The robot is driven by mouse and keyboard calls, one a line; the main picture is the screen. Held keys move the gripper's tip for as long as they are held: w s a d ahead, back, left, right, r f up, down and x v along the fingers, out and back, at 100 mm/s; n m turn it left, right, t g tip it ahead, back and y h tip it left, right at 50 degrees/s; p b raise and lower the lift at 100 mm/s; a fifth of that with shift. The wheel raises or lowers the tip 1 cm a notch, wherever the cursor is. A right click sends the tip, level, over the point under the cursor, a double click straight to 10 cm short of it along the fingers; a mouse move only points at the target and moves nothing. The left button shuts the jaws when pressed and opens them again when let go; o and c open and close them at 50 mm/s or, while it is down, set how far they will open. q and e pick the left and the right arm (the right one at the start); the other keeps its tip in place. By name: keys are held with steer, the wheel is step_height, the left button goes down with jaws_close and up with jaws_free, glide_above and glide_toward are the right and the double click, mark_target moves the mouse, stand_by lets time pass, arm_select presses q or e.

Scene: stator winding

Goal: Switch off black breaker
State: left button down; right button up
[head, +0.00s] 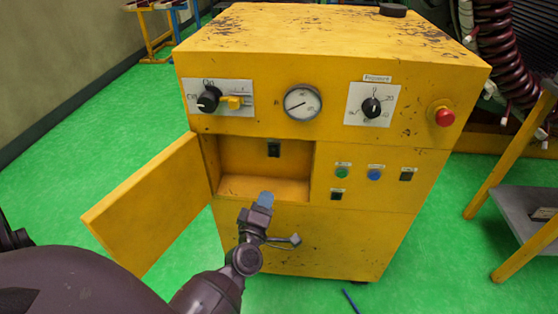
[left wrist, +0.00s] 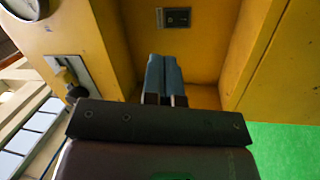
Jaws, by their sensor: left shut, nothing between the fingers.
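A black breaker (head: 273,149) is on the back wall of an open recess in the yellow cabinet (head: 300,240). It also shows in the left wrist view (left wrist: 177,18), above and slightly right of my fingertips, with a small label beside it. Its switch position is too small to tell. My left gripper (head: 265,200) is at the lower front of the recess, below the breaker and apart from it. Its blue fingers (left wrist: 164,75) are shut together with nothing between them. My right gripper is not in view.
The recess door (head: 150,205) hangs open to the left. The panel has a black rotary knob (head: 208,99), a gauge (head: 303,102), another knob (head: 371,107), a red button (head: 444,117), and green (head: 342,173) and blue (head: 375,175) buttons. A metal table (head: 525,212) stands at right.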

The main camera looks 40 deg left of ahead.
arm_select(q)
steer(key=n+y, duration=0.1)
steer(key=w+a+f+n+g+y, duration=0.1)
steer(key=n, duration=0.1)
steer(key=w+a+n+y, duration=0.1)
steer(key=n, duration=0.1)
steer(key=shift+w+f+g+b, duration=0.2)
steer(key=shift+g+b, duration=0.1)
steer(key=shift+b, duration=0.1)
steer(key=b, duration=0.1)
glide_toward(273, 150)
steer(key=x, duration=0.5)
steer(key=shift+w+a, duration=0.2)
steer(key=shift+w, duration=0.1)
steer(key=shift+x, duration=0.85)
steer(key=shift+r, duration=0.1)
